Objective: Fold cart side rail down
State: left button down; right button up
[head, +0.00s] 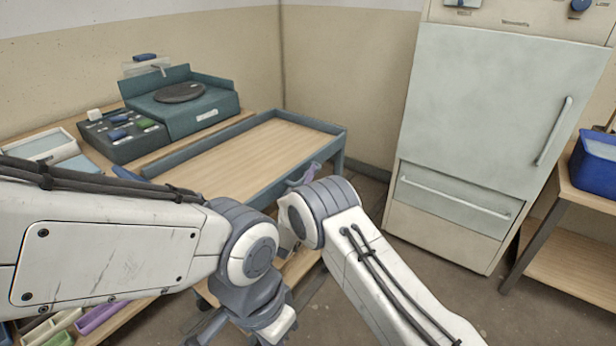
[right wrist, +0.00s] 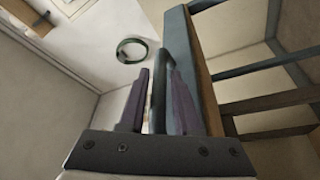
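The cart (head: 235,160) has a wooden top with blue-grey rails around it, in the middle of the head view. A raised rail (head: 205,146) runs along its back left side, and another edge (head: 308,122) closes the far right end. My right gripper (head: 303,177) is at the cart's near right side, its purple fingers partly hidden by my wrist. In the right wrist view its fingers (right wrist: 158,100) stand apart on either side of a dark upright bar (right wrist: 159,85), apparently part of the cart. Light shows beside the bar; firm contact cannot be seen.
A bench at left holds a teal wheel unit (head: 190,105), a dark tray of small blocks (head: 122,135) and a pale box (head: 42,146). A large pale cabinet (head: 480,120) stands at right, beside a shelf with a blue bin (head: 594,165). Floor shows between cart and cabinet.

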grip_shut()
jog(key=shift+s+d+f+m+b, duration=0.15)
jog(key=shift+f+m+b, duration=0.25)
jog(key=shift+m+b, duration=0.5)
notch_tip(320, 180, down, 6)
jog(key=m+g+h+b, duration=0.6)
jog(key=m+h+b, duration=0.4)
jog(key=m+b, duration=1.1)
jog(key=shift+s+d+m, duration=0.2)
jog(key=shift+d+m, duration=0.05)
jog(key=shift+m, duration=1.85)
